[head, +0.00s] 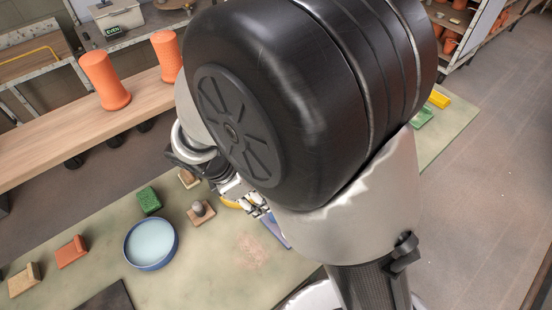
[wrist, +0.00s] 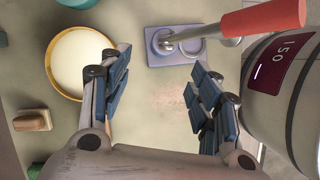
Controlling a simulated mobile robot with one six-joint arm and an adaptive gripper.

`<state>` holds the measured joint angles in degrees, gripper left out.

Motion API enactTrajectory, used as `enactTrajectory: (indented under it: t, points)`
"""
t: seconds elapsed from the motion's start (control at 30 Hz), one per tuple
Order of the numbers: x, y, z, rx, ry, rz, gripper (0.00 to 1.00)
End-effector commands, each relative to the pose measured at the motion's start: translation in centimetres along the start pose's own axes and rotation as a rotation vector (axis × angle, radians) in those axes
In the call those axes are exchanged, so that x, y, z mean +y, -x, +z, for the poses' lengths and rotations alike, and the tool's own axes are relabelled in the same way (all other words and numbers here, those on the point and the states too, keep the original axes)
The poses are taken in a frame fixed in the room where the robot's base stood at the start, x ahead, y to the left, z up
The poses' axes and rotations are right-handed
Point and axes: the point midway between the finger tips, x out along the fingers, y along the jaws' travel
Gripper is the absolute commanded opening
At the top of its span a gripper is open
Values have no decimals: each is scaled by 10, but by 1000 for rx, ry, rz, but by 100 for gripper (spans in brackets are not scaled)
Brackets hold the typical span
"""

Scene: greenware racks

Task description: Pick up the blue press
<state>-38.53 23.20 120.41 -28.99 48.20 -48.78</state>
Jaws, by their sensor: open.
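The blue press (wrist: 159,58) shows in the wrist view at the top middle: a dull blue-grey base with a metal lever and a long red handle (wrist: 262,18) reaching right. My gripper (wrist: 158,88) is open and empty, its two dark-blue padded fingers spread wide. The press lies beyond the fingertips, roughly in line with the gap, and its handle passes above the right finger in the picture. In the head view my gripper (head: 257,205) is mostly hidden by my arm. A blue strip (head: 276,232) beside it may be part of the press; most is hidden.
A yellow-rimmed bowl (wrist: 55,72) stands close to the left finger in the wrist view. The head view shows a blue bowl (head: 128,255), a green block (head: 149,200), an orange block (head: 72,251) and a knobbed stamp (head: 201,213). Orange vases (head: 104,80) stand on a bench behind.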

Motion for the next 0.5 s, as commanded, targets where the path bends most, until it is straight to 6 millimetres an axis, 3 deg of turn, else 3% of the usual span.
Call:
enactTrajectory:
  t: [0.03,0.2,0.5]
  points:
    - [-1,-16,-1,-1,-2,-4,57]
    - [-1,-50,-1,0,-3,-4,57]
    - [-1,-70,0,1,-4,-1,57]
